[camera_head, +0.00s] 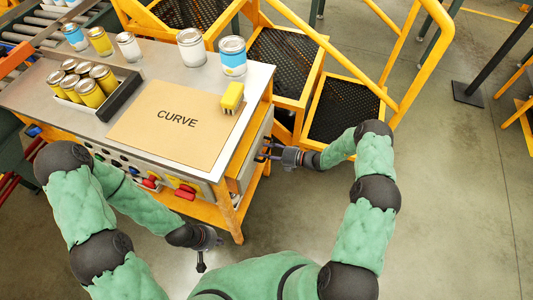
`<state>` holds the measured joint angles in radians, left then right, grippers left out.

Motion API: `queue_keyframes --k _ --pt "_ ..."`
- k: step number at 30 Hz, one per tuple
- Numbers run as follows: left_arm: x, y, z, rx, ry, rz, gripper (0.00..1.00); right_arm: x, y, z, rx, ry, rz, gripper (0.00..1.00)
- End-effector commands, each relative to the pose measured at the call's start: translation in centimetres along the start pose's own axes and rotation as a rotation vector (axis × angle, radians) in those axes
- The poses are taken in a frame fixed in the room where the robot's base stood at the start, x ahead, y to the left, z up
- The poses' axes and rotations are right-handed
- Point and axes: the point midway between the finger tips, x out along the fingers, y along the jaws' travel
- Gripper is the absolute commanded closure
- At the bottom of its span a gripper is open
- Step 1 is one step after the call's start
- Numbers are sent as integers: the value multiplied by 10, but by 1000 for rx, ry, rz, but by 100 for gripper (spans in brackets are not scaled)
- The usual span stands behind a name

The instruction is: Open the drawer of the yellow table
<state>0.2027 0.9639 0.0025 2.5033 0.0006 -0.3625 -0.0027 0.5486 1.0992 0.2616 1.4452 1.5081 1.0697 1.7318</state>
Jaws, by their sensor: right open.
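The yellow table (232,215) has a pale grey top and an orange-yellow frame. Its front carries a grey panel with several coloured knobs and buttons. A grey panel on its right side (250,160) looks like the drawer front and seems to be shut; its handle cannot be made out clearly. My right gripper (264,152) is open beside this panel, its fingers pointing left at it. Whether it touches the panel or a handle cannot be told. My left gripper (202,258) hangs low in front of the table, apart from it; its jaws are too unclear to judge.
Yellow-railed steps (340,108) stand behind my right gripper.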

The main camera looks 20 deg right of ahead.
Motion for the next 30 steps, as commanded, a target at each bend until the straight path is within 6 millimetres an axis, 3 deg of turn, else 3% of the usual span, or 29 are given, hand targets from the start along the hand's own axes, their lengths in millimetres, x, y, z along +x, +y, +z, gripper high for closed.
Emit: queue_keyframes --k 11,15,16,25,30 --pt "1 0 0 0 0 0 100 5 0 0 0 -1 0 55" --pt "1 0 0 0 0 0 100 5 0 0 0 -1 0 94" --pt "1 0 0 0 0 0 100 5 0 0 0 -1 0 100" --pt "1 0 0 0 0 0 100 1 -1 0 0 -1 -1 100" --pt "-1 0 0 0 0 0 100 -17 -4 1 1 -4 -1 100"
